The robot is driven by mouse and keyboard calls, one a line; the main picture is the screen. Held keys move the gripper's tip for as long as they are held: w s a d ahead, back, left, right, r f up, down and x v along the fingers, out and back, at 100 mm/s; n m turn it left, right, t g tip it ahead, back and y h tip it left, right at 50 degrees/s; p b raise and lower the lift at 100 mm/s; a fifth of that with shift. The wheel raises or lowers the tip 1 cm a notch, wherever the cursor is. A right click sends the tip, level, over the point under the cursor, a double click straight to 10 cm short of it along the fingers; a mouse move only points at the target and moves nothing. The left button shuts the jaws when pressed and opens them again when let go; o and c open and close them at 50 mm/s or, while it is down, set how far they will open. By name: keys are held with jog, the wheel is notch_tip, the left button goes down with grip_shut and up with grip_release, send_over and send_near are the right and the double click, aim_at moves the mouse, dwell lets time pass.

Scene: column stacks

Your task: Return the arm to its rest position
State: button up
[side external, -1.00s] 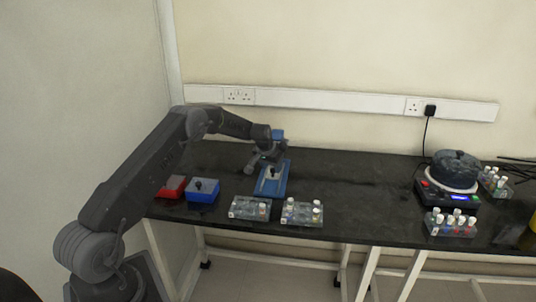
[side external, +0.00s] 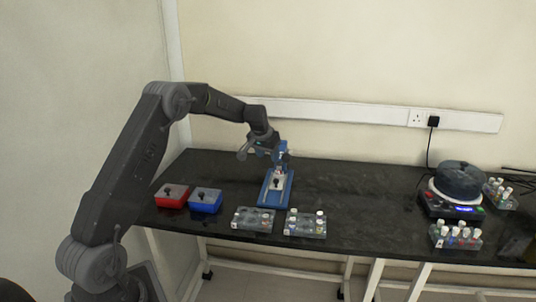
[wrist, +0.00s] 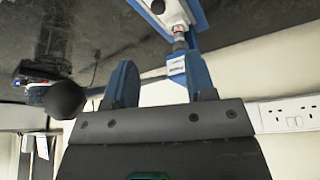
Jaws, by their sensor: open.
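My gripper (side external: 250,152) is raised above the black bench, just left of the upright part of a blue stand (side external: 286,190). In the wrist view my gripper (wrist: 158,88) shows two blue fingers standing apart with no object held between them. The blue stand's base (wrist: 198,12) and upright show just past the right finger in that view. My arm reaches in from the left, its elbow bent high.
A red box (side external: 172,198) and a blue box (side external: 206,202) sit at the bench's left. Two clear vial racks (side external: 253,222) (side external: 305,226) stand along the front edge. A round device (side external: 455,190) and more vials are at the right. The bench middle is clear.

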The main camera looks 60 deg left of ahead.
jog(key=s+d+r+m+h, duration=0.1)
jog(key=s+d+r, duration=0.65)
jog(key=d, duration=0.35)
jog(key=s+d+r+m, duration=0.1)
jog(key=s+d+r, duration=0.6)
jog(key=s+d, duration=0.25)
jog(key=s+d+m, duration=0.1)
jog(key=s+d, duration=0.4)
jog(key=s, duration=0.4)
jog(key=s+d+m+t, duration=0.1)
jog(key=s+d, duration=0.4)
jog(key=s, duration=0.3)
jog(key=shift+s+f+m+h, duration=0.3)
jog(key=shift+s+f+h, duration=0.05)
jog(key=shift+s+h, duration=0.05)
jog(key=shift+d, duration=0.1)
jog(key=shift+c, duration=0.3)
